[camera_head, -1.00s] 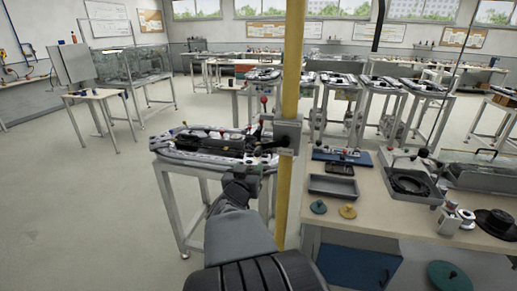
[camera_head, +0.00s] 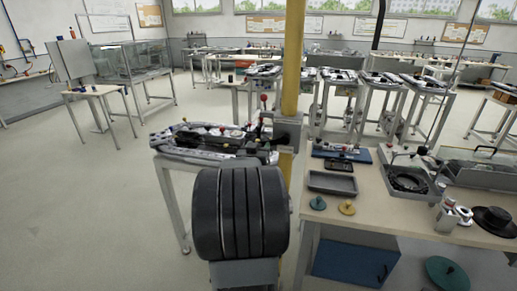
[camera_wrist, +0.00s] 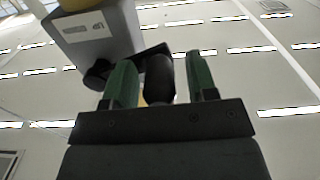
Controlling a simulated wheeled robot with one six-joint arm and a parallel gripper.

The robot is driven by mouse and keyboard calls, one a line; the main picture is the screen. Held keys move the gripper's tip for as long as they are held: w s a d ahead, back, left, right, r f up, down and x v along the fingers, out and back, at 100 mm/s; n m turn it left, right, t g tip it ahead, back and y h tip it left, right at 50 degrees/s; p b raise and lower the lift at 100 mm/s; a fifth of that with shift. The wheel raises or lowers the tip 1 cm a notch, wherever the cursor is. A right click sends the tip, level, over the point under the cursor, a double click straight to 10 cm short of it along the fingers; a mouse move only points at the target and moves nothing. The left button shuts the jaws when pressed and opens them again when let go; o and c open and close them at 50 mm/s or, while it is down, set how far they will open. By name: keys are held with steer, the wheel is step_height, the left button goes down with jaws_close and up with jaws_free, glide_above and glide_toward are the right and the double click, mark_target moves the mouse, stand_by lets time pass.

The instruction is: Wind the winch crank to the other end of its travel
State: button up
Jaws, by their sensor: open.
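The winch is a grey box (camera_head: 288,131) on a yellow post (camera_head: 294,60) in the head view. In the wrist view the winch box (camera_wrist: 98,35) with a pale label is at upper left. A black crank arm (camera_wrist: 151,49) runs from a dark round hub (camera_wrist: 97,75) at the box to a dark cylindrical handle (camera_wrist: 159,78). My gripper (camera_wrist: 160,80) has green fingers, open, one on each side of the handle. Clear gaps show beside the handle.
A ring-track table (camera_head: 205,145) stands just left of the post, close to my arm. A workbench (camera_head: 385,205) with a grey tray (camera_head: 332,183), small knobs and a black hat (camera_head: 493,219) is at right. The floor at left is clear.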

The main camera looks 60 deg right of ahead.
jaws_close()
stand_by(0.4)
